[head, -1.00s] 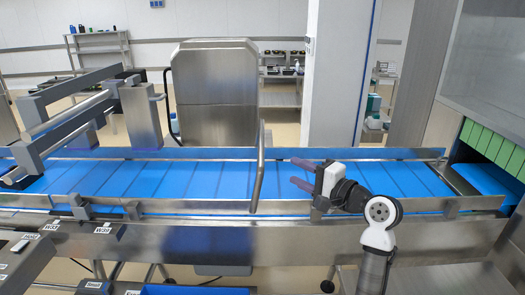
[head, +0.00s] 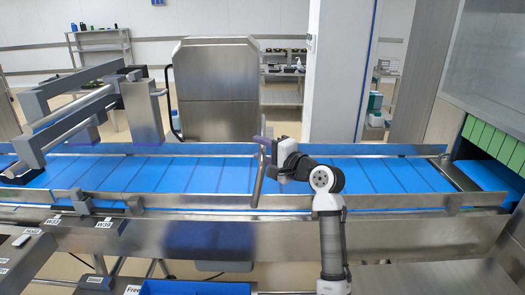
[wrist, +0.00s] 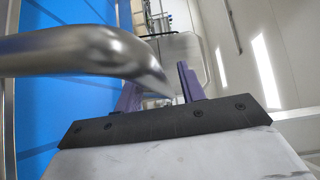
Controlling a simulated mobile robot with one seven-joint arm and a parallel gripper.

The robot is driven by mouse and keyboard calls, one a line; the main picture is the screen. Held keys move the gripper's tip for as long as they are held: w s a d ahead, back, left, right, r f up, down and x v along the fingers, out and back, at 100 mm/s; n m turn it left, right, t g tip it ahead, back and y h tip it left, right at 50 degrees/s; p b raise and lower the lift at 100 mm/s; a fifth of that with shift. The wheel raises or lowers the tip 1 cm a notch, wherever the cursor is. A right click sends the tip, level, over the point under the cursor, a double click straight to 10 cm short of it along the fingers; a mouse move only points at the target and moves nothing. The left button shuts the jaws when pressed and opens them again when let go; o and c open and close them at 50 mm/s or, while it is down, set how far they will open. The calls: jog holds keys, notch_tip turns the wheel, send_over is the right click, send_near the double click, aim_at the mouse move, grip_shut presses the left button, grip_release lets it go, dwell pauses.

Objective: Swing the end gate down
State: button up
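A bent steel bar (head: 259,178), apparently the end gate, stands upright at the near rail of the blue conveyor. My gripper (head: 263,143) is at the bar's upper part, coming from the right. In the wrist view, the bar (wrist: 80,50) crosses close to the camera from the left and its end lies between the two purple fingers in the picture. The fingers of my gripper (wrist: 158,85) are spread apart. I cannot tell whether either finger touches the bar. In the head view, the gripper hides part of the bar's surroundings and the fingers are mostly hidden.
The blue conveyor belt (head: 205,172) runs left to right between steel rails. A steel frame with bars (head: 75,115) overhangs it at the left. Green strips (head: 490,142) hang at the right-hand opening. A blue bin (head: 195,288) is at the front. A white pillar (head: 340,75) stands behind.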

jog(key=shift+c, duration=0.3)
grip_shut()
